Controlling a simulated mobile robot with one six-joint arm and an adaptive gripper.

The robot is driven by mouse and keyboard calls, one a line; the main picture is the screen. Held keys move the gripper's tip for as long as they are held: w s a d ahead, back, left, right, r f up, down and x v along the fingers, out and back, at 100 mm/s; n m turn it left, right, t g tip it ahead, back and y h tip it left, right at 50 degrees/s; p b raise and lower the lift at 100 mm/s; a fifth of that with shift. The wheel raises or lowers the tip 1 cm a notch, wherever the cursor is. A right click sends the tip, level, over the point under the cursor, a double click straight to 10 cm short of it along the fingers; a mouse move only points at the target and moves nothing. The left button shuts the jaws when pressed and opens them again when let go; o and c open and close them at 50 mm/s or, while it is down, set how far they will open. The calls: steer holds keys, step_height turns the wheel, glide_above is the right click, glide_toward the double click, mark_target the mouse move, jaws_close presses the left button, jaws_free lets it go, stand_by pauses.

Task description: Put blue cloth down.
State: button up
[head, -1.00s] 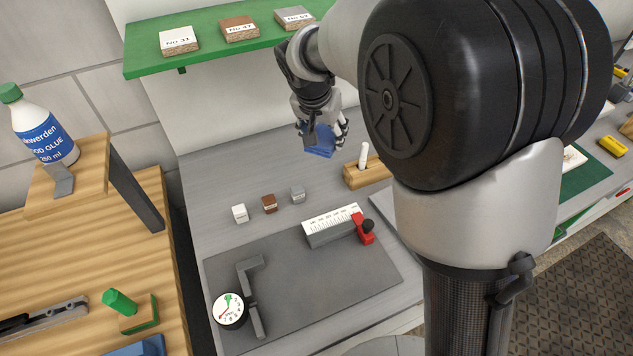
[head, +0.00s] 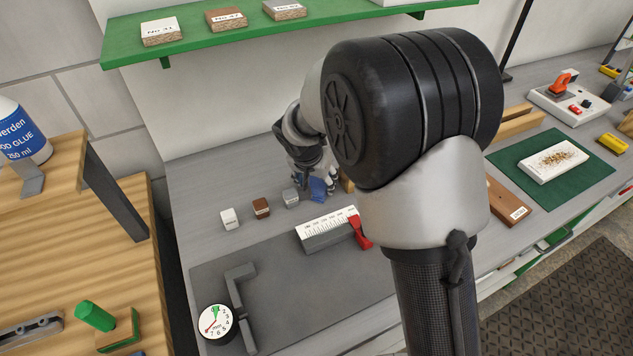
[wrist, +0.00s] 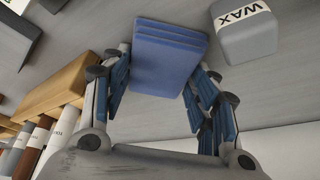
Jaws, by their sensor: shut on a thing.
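The blue cloth (wrist: 168,58) is a folded stack held between the fingers of my gripper (wrist: 160,95) in the wrist view. In the head view the blue cloth (head: 318,187) shows below my gripper (head: 312,185), low over the grey worktop (head: 195,190), just right of the small grey block. My gripper is shut on the cloth. I cannot tell whether the cloth touches the worktop.
A grey block marked WAX (wrist: 247,32) lies close beside the cloth. A brown block (head: 261,208) and a white block (head: 229,218) stand farther left. A white-scaled gauge with a red clamp (head: 328,230) is in front. A wooden holder (wrist: 65,85) is on the other side.

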steer(key=shift+s+f, duration=0.25)
steer(key=shift+f, duration=0.3)
steer(key=o, duration=0.7)
steer(key=shift+c, duration=0.2)
steer(key=o, duration=0.4)
steer(key=shift+f, duration=0.25)
steer(key=shift+c, duration=0.2)
steer(key=shift+r, duration=0.1)
